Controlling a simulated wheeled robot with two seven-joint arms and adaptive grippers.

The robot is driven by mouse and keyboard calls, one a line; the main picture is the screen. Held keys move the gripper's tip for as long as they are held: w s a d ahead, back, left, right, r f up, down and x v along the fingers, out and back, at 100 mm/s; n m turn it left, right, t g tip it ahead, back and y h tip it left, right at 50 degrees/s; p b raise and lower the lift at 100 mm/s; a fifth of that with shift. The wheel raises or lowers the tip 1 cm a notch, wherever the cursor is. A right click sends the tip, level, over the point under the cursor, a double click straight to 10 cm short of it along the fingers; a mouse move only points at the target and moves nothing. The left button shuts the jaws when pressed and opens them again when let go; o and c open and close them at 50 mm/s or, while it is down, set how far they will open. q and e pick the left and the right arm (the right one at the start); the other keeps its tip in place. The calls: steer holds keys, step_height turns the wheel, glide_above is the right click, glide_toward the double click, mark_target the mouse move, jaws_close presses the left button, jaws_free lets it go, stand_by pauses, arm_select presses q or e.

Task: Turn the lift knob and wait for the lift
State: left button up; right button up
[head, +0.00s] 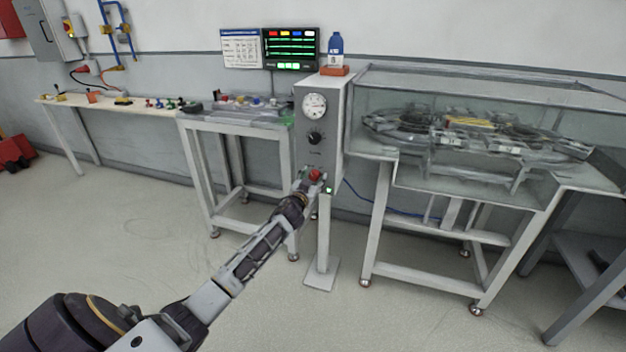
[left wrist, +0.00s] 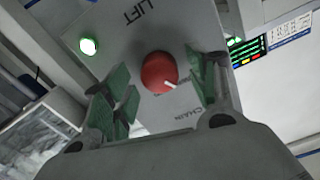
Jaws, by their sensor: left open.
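The red lift knob (head: 315,174) is on the lower front of the grey control post (head: 336,125). In the left wrist view the knob (left wrist: 158,71) shows large, with its white pointer mark towards the lower right of the picture. The panel around it reads LIFT and CHAIN. A small round lamp (left wrist: 88,46) beside it is lit green. My left gripper (head: 310,180) is at the knob, its green-padded fingers (left wrist: 163,86) apart on either side of it. I cannot tell whether they touch it. My right gripper is not in view.
A gauge (head: 314,106) and a black knob (head: 315,138) sit higher on the post; a blue bottle (head: 336,48) stands on top. The glass-cased ring track (head: 400,165) is close on the right, a small table (head: 222,125) on the left. The floor in front is clear.

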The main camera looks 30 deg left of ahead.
arm_select(q)
steer(key=shift+w, duration=0.1)
steer(key=shift+c, duration=0.3)
steer(key=c, duration=1)
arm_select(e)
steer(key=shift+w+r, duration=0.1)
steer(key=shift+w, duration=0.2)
